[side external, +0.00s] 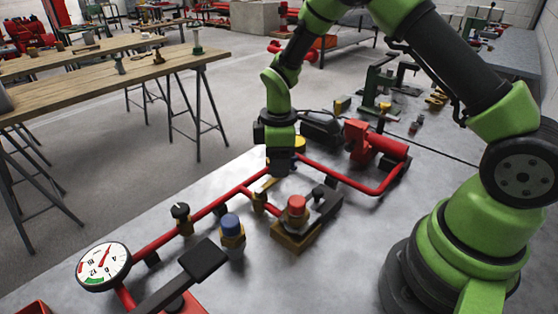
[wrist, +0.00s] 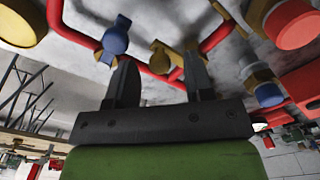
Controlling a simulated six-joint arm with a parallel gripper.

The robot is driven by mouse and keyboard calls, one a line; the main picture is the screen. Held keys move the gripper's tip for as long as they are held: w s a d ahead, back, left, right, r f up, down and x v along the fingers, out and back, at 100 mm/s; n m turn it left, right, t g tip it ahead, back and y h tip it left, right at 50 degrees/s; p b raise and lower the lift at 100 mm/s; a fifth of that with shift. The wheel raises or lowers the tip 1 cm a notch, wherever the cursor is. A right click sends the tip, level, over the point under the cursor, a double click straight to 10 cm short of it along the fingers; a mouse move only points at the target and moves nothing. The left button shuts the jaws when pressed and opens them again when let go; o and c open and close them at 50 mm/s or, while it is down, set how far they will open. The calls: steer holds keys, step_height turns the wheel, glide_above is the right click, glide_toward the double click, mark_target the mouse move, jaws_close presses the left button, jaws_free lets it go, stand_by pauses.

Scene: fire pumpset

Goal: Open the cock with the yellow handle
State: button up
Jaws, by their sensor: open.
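In the wrist view, the yellow handle (wrist: 162,58) of a cock shows beside the red pipe, in the gap between my two fingertips. My gripper (wrist: 159,68) is open, with one dark finger on each side of the handle and nothing held. I cannot tell whether either finger touches it. In the side view, my gripper (side external: 279,168) points down over the red pipe. A yellow lever (side external: 266,184) shows just below and left of it, above a brass body (side external: 259,202). The fingertips are hard to make out there.
A red cap (side external: 297,205) on a brass block and a blue cap (side external: 232,225) stand close in front. A dark-handled cock (side external: 180,212) and a pressure gauge (side external: 103,266) lie along the pipe to the left. A red pump (side external: 375,143) stands at the back right.

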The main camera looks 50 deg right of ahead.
steer(key=shift+f, duration=0.3)
jaws_close()
